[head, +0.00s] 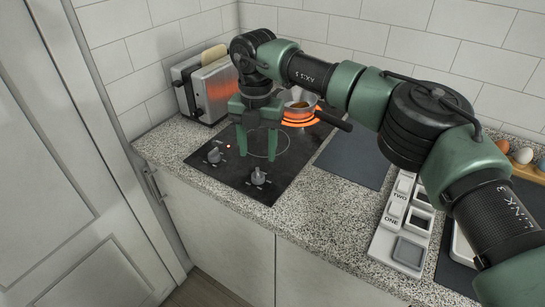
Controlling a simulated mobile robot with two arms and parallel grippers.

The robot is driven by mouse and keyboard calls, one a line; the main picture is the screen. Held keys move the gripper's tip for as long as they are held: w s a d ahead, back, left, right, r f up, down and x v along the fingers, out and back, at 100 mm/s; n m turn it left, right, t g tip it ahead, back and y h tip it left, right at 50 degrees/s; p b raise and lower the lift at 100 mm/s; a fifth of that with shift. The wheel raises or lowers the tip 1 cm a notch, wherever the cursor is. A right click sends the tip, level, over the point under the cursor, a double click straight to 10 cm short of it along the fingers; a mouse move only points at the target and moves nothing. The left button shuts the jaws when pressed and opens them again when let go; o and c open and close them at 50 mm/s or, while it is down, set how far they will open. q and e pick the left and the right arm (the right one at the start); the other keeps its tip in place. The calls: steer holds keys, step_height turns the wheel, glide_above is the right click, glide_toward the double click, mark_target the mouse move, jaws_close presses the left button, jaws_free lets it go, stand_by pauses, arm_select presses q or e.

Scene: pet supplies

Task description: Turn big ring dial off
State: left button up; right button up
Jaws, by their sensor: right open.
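A black cooktop (205,166) is set in the speckled counter, with two grey dials on its front part, a left dial (214,155) and a right dial (258,177). I cannot tell which dial belongs to which ring. A red light (228,146) shows near the left dial. The back ring (299,122) glows orange under a pot; the front ring (284,151) is dark with a thin outline. My right gripper (257,157) points down over the front ring, open and empty, its fingertips just behind the right dial in the picture. My left gripper is out of view.
A toaster (206,88) with glowing sides and bread stands at the back left. The pot's dark handle (334,121) reaches right. A dark mat (352,158) and a white block with labelled squares (384,242) lie to the right. Eggs (523,155) sit at the far right.

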mark_target(258, 171)
steer(key=shift+w+d, duration=0.15)
steer(key=shift+d, duration=0.05)
steer(key=shift+s+a+f, duration=0.15)
steer(key=shift+s+f, duration=0.05)
steer(key=shift+f, duration=0.1)
steer(key=shift+s+a+f+p, duration=0.15)
steer(key=shift+s+f+p, duration=0.1)
steer(key=shift+f, duration=0.35)
steer(key=shift+s+a+f+p, duration=0.1)
steer(key=shift+a+f+p, duration=0.1)
steer(key=shift+f, duration=0.35)
steer(key=f, duration=0.3)
steer(key=shift+w+d+f, duration=0.2)
steer(key=shift+f, duration=0.05)
steer(key=shift+f+p, duration=0.25)
steer(key=shift+p, duration=0.05)
steer(key=shift+f, duration=0.1)
jaws_close()
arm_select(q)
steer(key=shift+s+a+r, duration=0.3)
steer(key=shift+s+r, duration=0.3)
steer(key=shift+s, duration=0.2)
